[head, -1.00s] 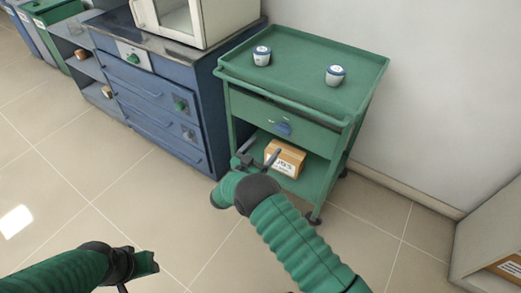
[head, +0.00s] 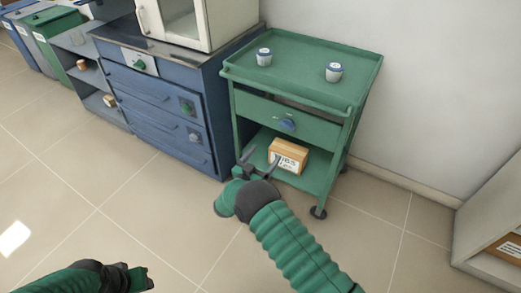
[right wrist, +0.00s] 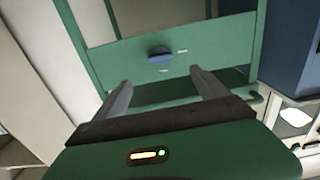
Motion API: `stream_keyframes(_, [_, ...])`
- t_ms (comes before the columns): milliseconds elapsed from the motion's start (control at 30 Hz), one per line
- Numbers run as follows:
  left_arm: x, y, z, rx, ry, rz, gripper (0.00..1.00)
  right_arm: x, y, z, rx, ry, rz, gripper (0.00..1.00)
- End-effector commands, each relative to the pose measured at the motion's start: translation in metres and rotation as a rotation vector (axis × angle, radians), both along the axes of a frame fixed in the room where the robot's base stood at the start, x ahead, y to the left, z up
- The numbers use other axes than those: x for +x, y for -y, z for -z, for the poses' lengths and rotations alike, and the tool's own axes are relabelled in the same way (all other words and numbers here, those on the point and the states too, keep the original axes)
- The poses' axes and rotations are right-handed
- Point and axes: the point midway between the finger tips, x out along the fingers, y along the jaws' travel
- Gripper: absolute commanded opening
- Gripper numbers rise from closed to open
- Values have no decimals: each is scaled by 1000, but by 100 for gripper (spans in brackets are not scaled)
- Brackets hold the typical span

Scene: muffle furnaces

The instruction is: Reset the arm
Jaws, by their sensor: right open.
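My right gripper (head: 260,163) is open and empty, with its two fingers apart in front of the green cart (head: 305,72). In the right wrist view its fingers (right wrist: 165,95) point toward the cart's drawer front with a blue knob (right wrist: 160,53).
Two small white-and-blue cups (head: 264,57) (head: 333,72) stand on the cart top. A cardboard box (head: 289,156) lies on its lower shelf. A blue cabinet (head: 160,100) bears a white furnace (head: 200,22). The tiled floor (head: 110,190) is clear at the left.

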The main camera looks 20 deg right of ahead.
Motion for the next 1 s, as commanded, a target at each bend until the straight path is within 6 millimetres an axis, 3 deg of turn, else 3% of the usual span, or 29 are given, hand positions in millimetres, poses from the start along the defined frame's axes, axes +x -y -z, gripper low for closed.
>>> stream_keyframes(167, [0, 0, 0, 0, 0, -1, 40, 2, -1, -2, 5, 0, -7, 84])
stream_keyframes(267, [0, 0, 0, 0, 0, -1, 40, 16, -5, -15, 55, -19, -86, 84])
stream_keyframes(367, [0, 0, 0, 0, 0, -1, 40, 35, -23, -42, 173, -90, -272, 84])
stream_keyframes(467, [0, 0, 0, 0, 0, -1, 40, 24, -51, -65, 313, -242, -494, 84])
stream_keyframes(567, [0, 0, 0, 0, 0, -1, 40, -32, -75, -74, 433, -458, -664, 84])
stream_keyframes(667, [0, 0, 0, 0, 0, -1, 40, -110, -85, -71, 517, -686, -755, 84])
stream_keyframes(800, [0, 0, 0, 0, 0, -1, 40, -200, -82, -65, 572, -920, -787, 84])
stream_keyframes(1000, [0, 0, 0, 0, 0, -1, 40, -304, -67, -59, 605, -1167, -762, 84])
